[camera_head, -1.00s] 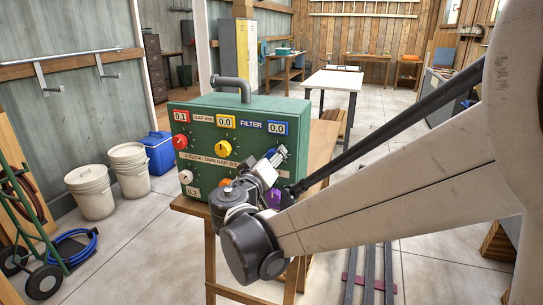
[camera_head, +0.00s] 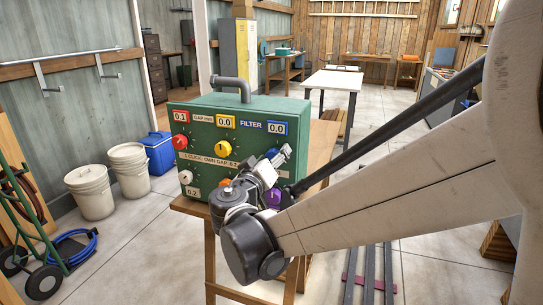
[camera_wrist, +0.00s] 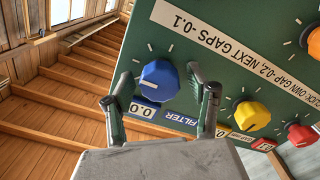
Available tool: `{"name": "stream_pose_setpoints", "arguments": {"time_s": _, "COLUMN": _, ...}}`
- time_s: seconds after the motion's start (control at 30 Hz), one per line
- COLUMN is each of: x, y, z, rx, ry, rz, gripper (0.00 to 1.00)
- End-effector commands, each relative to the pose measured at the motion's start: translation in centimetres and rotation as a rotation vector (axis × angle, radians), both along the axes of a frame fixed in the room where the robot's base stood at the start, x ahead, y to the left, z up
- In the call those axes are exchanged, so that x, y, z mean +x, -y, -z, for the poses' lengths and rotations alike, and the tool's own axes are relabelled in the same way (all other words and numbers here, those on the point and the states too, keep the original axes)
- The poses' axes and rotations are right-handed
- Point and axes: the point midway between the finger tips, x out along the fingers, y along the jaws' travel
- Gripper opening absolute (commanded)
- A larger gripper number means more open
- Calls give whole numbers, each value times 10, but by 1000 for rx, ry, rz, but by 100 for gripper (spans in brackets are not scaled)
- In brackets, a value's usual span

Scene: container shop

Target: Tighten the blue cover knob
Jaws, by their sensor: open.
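The blue knob (camera_wrist: 158,80), with a white pointer line, sits on the front of the green panel box (camera_wrist: 215,75) in the wrist view. Its blue-framed FILTER display (camera_wrist: 144,111) reads 0.0. My gripper (camera_wrist: 159,74) is open, with one finger on each side of the blue knob; I cannot tell whether they touch it. In the head view my gripper (camera_head: 281,155) is at the right part of the panel front, and the blue knob (camera_head: 271,153) is mostly hidden behind it.
A yellow knob (camera_head: 222,148), a red knob (camera_head: 180,141), a white knob (camera_head: 186,177) and a purple knob (camera_head: 273,197) are on the same panel. The box stands on a wooden table (camera_head: 322,146). White buckets (camera_head: 91,192) and a blue cooler (camera_head: 159,153) stand left.

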Motion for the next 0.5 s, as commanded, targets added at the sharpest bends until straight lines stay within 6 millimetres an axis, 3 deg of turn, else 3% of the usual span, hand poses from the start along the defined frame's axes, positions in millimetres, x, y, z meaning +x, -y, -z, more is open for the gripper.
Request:
{"name": "stream_pose_setpoints", "arguments": {"time_s": 0.27, "x": 0, "y": 0, "z": -11, "rx": 0, "ry": 0, "rz": 0, "gripper": 53}}
{"name": "stream_pose_setpoints", "arguments": {"time_s": 0.5, "x": 0, "y": 0, "z": -49, "rx": 0, "ry": 0, "rz": 0, "gripper": 53}}
